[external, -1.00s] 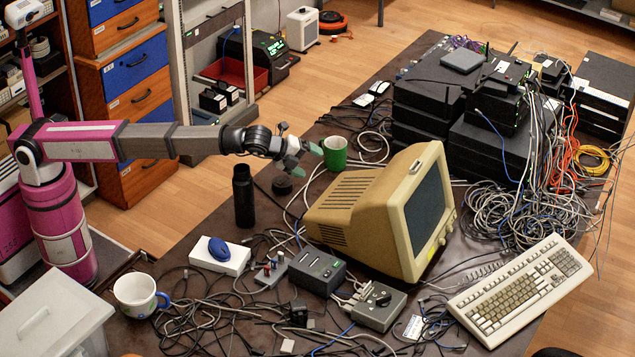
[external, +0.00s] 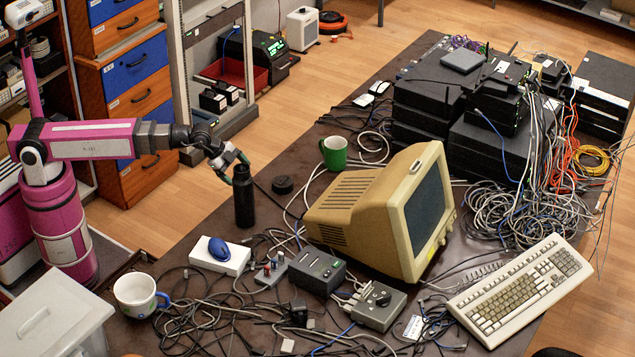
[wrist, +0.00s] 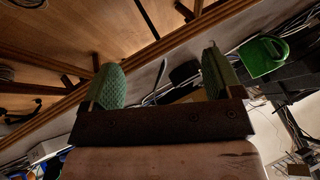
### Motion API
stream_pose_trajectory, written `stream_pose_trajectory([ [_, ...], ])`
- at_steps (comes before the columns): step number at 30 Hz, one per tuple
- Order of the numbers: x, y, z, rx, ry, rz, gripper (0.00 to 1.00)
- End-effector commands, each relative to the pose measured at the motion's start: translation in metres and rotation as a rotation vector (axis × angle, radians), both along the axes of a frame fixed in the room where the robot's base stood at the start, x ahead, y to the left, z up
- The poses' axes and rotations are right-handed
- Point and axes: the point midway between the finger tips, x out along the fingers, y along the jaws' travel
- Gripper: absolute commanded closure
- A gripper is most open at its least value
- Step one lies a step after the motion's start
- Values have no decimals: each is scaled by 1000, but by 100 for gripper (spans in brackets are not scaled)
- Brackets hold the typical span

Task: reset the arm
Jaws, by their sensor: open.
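My gripper (external: 238,170) is at the end of my extended arm, over the left part of the table. In the external view it overlaps the top of the upright black bottle (external: 244,204); I cannot tell whether they touch. In the wrist view my gripper (wrist: 160,62) has its two green fingers wide apart, with nothing held between them. The bottle is not clearly visible there. The green mug (external: 334,153) stands on the table to the right of my gripper, and also shows at the upper right of the wrist view (wrist: 262,57).
A black round lid (external: 283,184) lies behind the bottle. The beige monitor (external: 385,210) stands to the right. A blue mouse on a white box (external: 232,262), a white mug (external: 137,295) and tangled cables cover the front. Open wooden floor (external: 215,195) lies beyond the table's left edge.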

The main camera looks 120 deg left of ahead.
Motion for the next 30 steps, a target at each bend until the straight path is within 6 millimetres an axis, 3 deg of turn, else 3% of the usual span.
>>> stream_pose_trajectory([
  [11, -7, -89, -52, -226, 107, 25, 15],
  [21, -22, -224, -119, -435, 325, 66, 15],
  [30, -30, -321, -171, -418, 440, 90, 15],
])
